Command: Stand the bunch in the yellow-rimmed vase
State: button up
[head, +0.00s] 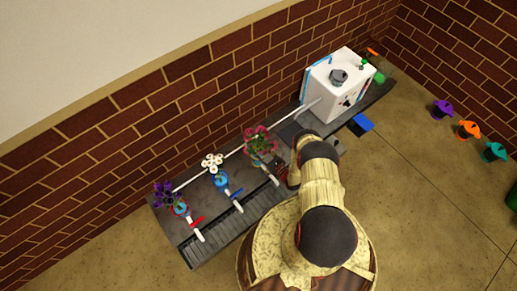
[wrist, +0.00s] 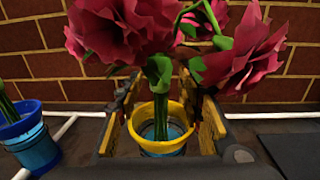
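The bunch (wrist: 125,28) has crimson-pink ruffled blooms and green stems; it also shows in the head view (head: 260,138). Its stems drop inside the yellow-rimmed vase (wrist: 160,148), which has a blue body. The bunch stands roughly upright there, with the stem ends partly hidden by the rim. My gripper (wrist: 160,98) is around the stems, its yellow-padded fingers wide apart on either side, with a gap to the stems. The vase's rim shows between the fingers. In the head view my arm covers much of the gripper.
A blue-rimmed vase (wrist: 25,138) stands to the left; the head view shows white flowers (head: 212,161) there and purple flowers (head: 163,194) farther left. A white box (head: 340,86) stands at the bench's right. A white pipe runs along the back. A brick wall is close behind.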

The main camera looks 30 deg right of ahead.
jog(key=shift+s, duration=0.1)
jog(key=v, duration=1.1)
jog(key=shift+s+d, duration=0.2)
jog(key=shift+s, duration=0.2)
